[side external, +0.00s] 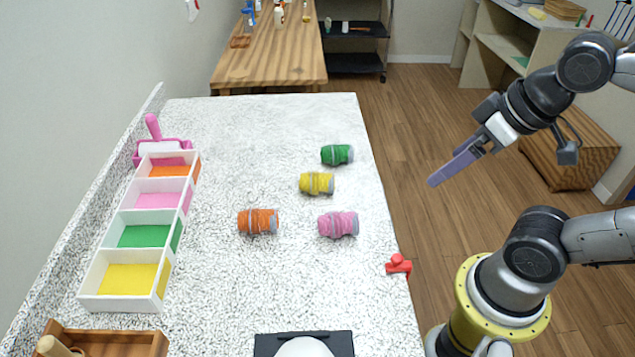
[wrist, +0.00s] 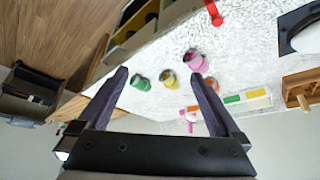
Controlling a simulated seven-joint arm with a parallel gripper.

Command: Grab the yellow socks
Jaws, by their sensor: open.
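The yellow socks (side external: 317,183) are a small rolled bundle lying on the speckled white counter. They also show in the wrist view (wrist: 168,78), between my fingers and well beyond them. The green bundle (side external: 337,154) lies just behind them, the pink bundle (side external: 338,224) in front, and the orange bundle (side external: 258,221) in front to the left. My gripper (side external: 436,181) is to the right of the counter, raised over the floor side and apart from every bundle. In the wrist view my gripper (wrist: 160,80) is open and empty.
A white tray (side external: 112,215) with orange, pink, green and yellow compartments stands along the left wall. A pink roller (side external: 153,128) is behind it. A red item (side external: 398,264) sits on the counter's right edge. A wooden box (side external: 105,341) is front left. The back of the counter is clear.

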